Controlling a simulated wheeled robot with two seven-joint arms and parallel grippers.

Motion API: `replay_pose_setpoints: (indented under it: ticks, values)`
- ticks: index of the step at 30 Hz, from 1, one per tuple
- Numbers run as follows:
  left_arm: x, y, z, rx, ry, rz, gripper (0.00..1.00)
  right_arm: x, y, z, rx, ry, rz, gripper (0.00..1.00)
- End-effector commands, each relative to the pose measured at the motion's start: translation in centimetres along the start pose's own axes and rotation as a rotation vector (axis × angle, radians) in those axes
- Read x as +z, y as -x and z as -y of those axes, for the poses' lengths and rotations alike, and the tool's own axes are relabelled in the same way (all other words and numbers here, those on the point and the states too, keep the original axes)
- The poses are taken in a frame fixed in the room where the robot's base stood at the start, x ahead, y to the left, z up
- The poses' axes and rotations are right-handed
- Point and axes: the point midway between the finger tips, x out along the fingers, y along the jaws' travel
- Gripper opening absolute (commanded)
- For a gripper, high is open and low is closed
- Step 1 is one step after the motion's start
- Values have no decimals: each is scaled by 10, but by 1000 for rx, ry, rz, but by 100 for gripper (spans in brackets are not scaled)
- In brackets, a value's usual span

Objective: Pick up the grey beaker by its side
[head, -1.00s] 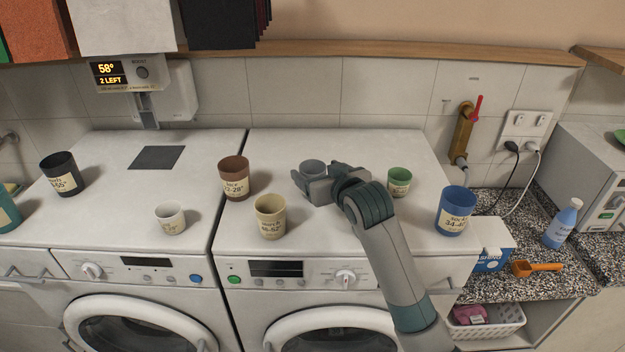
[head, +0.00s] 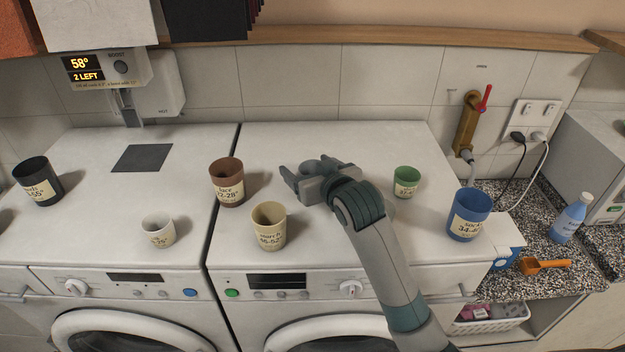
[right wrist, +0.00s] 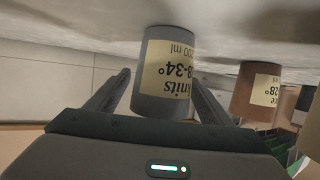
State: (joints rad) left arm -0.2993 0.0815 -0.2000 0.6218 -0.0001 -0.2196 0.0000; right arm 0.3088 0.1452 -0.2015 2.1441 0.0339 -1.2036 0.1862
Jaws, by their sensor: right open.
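The grey beaker (head: 311,167) stands on the right-hand washing machine's top, mostly hidden behind my right gripper in the head view. In the right wrist view the grey beaker (right wrist: 166,72) appears upside down with a cream label reading "knits". My right gripper (head: 303,172) is open at the beaker's side. In the right wrist view the gripper's fingers (right wrist: 163,82) lie on either side of the beaker, with a visible gap at least on the left. My left gripper is not in view.
A brown beaker (head: 226,182) and a cream beaker (head: 268,226) stand left of the gripper. A green beaker (head: 406,181) and a blue beaker (head: 468,215) stand to its right. A white beaker (head: 158,231) and a black beaker (head: 38,181) are farther left.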

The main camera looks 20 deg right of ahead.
Motion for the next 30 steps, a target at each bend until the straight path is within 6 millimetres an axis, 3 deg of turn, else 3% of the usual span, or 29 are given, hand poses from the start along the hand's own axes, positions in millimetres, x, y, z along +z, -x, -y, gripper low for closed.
replay_pose_setpoints:
  ticks: [3, 8, 12, 14, 19, 25, 30]
  values:
    - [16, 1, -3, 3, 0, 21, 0, 0, 0, 0, 0, 0, 0, 74]
    - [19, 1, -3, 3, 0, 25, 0, 0, 0, 0, 0, 0, 0, 74]
    - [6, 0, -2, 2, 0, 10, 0, 0, 0, 0, 0, 0, 0, 41]
    - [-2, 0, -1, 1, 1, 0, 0, 0, 0, 0, 0, 0, 0, 30]
    - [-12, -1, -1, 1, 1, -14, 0, 0, 0, 0, 0, 0, -1, 30]
    - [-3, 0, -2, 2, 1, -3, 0, -5, 1, 0, 0, 0, -3, 30]
    - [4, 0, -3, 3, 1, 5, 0, -20, 6, 0, -1, 0, -5, 30]
